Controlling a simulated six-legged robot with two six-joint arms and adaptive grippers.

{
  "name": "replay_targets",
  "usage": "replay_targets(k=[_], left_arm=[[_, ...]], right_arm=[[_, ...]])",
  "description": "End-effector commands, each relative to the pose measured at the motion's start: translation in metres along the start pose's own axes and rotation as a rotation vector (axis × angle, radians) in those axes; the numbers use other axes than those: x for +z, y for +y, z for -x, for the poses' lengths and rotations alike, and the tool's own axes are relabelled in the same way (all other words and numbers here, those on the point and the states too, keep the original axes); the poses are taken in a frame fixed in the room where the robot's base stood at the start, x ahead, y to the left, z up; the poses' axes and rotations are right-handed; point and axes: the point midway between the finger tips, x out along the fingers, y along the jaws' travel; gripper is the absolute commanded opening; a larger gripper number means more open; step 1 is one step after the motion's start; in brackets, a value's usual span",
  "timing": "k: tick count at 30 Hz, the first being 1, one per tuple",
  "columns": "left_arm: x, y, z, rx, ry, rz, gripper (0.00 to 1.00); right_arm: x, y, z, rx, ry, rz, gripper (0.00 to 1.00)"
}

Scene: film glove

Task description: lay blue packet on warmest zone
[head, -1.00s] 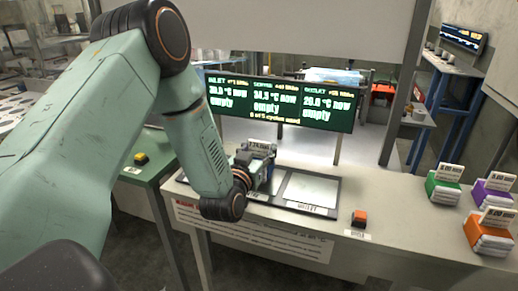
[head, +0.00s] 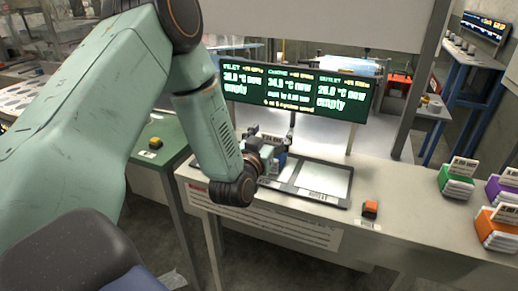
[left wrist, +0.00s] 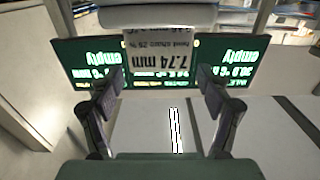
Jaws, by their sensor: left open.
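The blue packet (head: 281,160) sits low between the fingers of my left gripper (head: 272,141), over the middle zone of the bench; the arm hides much of it. In the left wrist view, which is upside down, the packet (left wrist: 160,16) shows pale at the top, with a tag reading 7.74 mm. My left gripper (left wrist: 160,92) is open, its fingers spread apart. The display (head: 296,92) reads about 30 °C for inlet, 34 for centre and 26 for outlet. Inlet and outlet read empty; centre does not. The outlet zone (head: 323,181) is bare.
An orange button block (head: 370,208) stands on the bench right of the zones. Green (head: 457,182), purple (head: 500,190) and orange (head: 496,228) packets stand at the right. A yellow-topped button (head: 155,143) is on the green table at left.

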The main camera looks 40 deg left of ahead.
Motion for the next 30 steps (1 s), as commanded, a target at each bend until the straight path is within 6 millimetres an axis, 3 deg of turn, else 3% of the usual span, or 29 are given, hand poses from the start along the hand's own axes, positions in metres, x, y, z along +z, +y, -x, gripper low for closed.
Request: replay_targets(k=[9,15,21,30], left_arm=[[0.004,-0.001,0.070,-0.002,-0.010,0.002,0.78],[0.004,0.000,0.099,-0.001,-0.008,0.001,0.78],[0.003,0.000,0.110,-0.001,-0.006,0.001,0.78],[0.003,0.000,0.110,-0.001,-0.005,0.001,0.78]], right_arm=[[0.000,0.000,0.004,0.000,0.000,0.000,0.40],[0.000,0.000,0.005,0.000,0.000,0.000,0.40],[0.000,0.000,0.005,0.000,0.000,0.000,0.40],[0.000,0.000,0.005,0.000,0.000,0.000,0.40]])
